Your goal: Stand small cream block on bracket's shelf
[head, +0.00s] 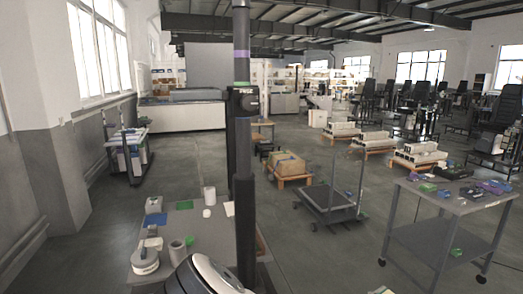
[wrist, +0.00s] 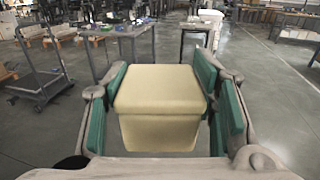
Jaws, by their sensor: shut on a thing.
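My gripper (wrist: 160,98) is shut on a cream block (wrist: 160,92), its green pads on both sides of it. The block fills the middle of the wrist view, held well above the floor. The far side of the block is hidden. In the head view I cannot make out the gripper or the block. A dark upright column (head: 243,185) with purple and green bands stands close in the head view, and a black fitting (head: 243,100) sits on it. I cannot tell whether this is the bracket, and no shelf shows clearly.
A wheeled table (head: 440,203) at right holds coloured items. A flat cart (head: 327,205) stands between, with open floor around it.

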